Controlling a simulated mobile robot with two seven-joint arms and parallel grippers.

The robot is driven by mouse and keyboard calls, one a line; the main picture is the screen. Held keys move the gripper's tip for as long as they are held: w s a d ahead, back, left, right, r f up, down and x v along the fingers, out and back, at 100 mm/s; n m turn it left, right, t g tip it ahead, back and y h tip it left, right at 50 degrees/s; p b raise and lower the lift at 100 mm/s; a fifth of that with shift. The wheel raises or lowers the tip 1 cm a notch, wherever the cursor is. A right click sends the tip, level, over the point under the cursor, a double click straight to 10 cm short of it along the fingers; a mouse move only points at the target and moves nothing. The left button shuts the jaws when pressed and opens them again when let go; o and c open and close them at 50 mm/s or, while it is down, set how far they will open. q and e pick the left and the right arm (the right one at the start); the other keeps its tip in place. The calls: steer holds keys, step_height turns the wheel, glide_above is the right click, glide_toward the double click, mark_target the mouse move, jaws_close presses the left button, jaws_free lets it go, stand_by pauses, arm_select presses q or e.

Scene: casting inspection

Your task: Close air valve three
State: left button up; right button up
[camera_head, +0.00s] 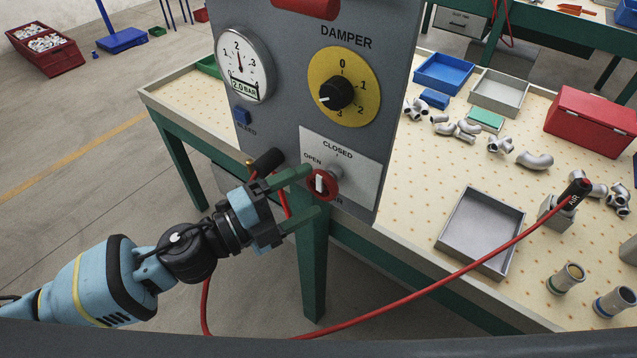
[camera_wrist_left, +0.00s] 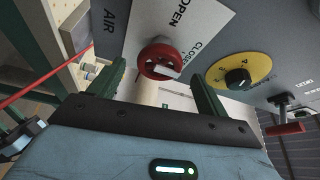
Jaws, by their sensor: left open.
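The air valve (camera_head: 322,184) is a red round knob with a white bar, on a white plate (camera_head: 352,172) marked OPEN and CLOSED on a grey panel. In the head view the bar stands roughly upright; which mark it points to is hard to tell. My left gripper (camera_head: 313,192) is open, with one green finger above and one below the knob in that view. In the left wrist view the knob (camera_wrist_left: 160,60) shows between and just beyond the open fingers (camera_wrist_left: 162,88), with no clear contact. No number three shows on the plate.
The panel carries a yellow damper dial (camera_head: 359,77), a gauge (camera_head: 243,66) and a blue button (camera_head: 242,115). A red hose (camera_head: 440,275) crosses below the panel to the right. A grey tray (camera_head: 482,232) and castings lie on the bench to the right.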

arm_select(q)
steer(key=v, duration=0.2)
steer(key=shift+s+a+f, duration=0.1)
steer(key=shift+a+f, duration=0.1)
steer(key=shift+s+a+r+b, duration=0.2)
steer(key=shift+s+a+b, duration=0.1)
steer(key=shift+a+b, duration=0.1)
steer(key=shift+f, duration=0.1)
steer(key=s+a+f+n+t+y, duration=0.1)
steer(key=a+f+n+t+y, duration=0.2)
steer(key=f+n, duration=0.6)
steer(key=s+a+f+n+t+y, duration=0.1)
steer(key=a+f+n+y, duration=0.2)
steer(key=f+n+y, duration=0.45)
steer(key=s+a+f+n+g+y, duration=0.1)
steer(key=s+a+f+n, duration=0.3)
steer(key=s+f, duration=0.4)
steer(key=s+a+f+n+g+y, duration=0.2)
steer(key=s+a+f+n+g, duration=0.2)
steer(key=s+f, duration=0.5)
steer(key=shift+s+f+n, duration=0.2)
steer(key=shift+n, duration=0.45)
